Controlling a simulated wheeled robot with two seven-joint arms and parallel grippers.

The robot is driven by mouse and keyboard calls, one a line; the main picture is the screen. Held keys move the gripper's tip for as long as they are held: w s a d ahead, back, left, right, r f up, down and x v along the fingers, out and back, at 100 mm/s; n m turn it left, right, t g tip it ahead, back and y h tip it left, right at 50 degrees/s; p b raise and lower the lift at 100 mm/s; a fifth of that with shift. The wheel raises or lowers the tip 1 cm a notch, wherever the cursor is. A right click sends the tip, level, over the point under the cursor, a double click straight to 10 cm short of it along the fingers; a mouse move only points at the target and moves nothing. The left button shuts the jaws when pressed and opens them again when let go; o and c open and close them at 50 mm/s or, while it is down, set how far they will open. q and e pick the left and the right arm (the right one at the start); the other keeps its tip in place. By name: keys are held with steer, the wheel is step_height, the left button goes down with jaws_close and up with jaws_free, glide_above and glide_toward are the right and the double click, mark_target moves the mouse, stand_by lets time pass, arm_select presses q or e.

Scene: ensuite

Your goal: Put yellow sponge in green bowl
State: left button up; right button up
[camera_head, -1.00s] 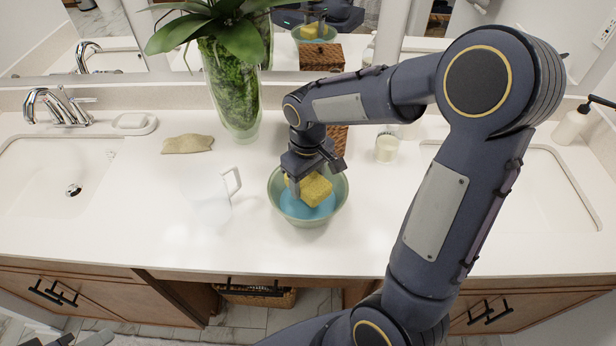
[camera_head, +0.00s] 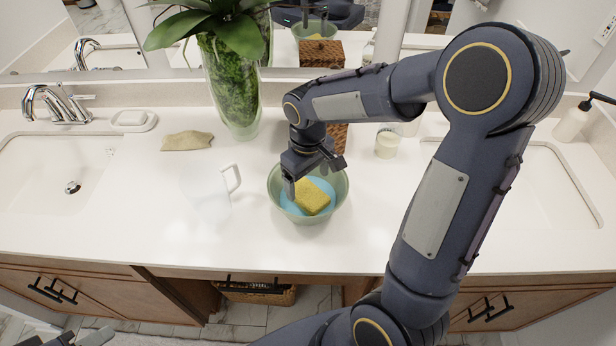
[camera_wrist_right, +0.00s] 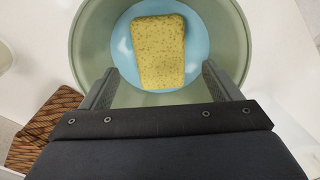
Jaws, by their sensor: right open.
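The yellow sponge (camera_head: 312,197) lies inside the green bowl (camera_head: 334,207), on the bowl's blue bottom. In the right wrist view the sponge (camera_wrist_right: 159,52) rests on the blue surface (camera_wrist_right: 199,45) within the bowl's green wall (camera_wrist_right: 91,40). My right gripper (camera_head: 302,188) is over the bowl, its fingers apart. In the wrist view the fingers of my right gripper (camera_wrist_right: 158,95) are spread, with nothing held between them, and the sponge lies beyond their tips. At the bottom left of the head view, part of my left gripper (camera_head: 82,340) shows at the edge.
A tan cloth (camera_head: 187,141), a glass vase with a plant (camera_head: 232,90), a wicker box (camera_head: 338,137) and a candle (camera_head: 387,143) stand behind. Sinks lie on both sides. The counter's front is clear.

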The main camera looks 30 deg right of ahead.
mark_target(308, 193)
step_height(308, 193, up, 7)
steer(key=p, duration=0.5)
steer(key=shift+p, duration=0.35)
steer(key=shift+r, duration=0.1)
steer(key=s+a+r+m+t+y, duration=0.2)
steer(key=s+r, duration=0.1)
steer(key=s, duration=0.5)
steer(key=s+a+r+m+t+y, duration=0.1)
steer(key=s+a+r+m+t, duration=0.1)
steer(key=s, duration=0.7)
steer(key=shift+r+t+y+b, duration=0.4)
steer(key=shift+r+t, duration=0.15)
steer(key=shift+t, duration=0.25)
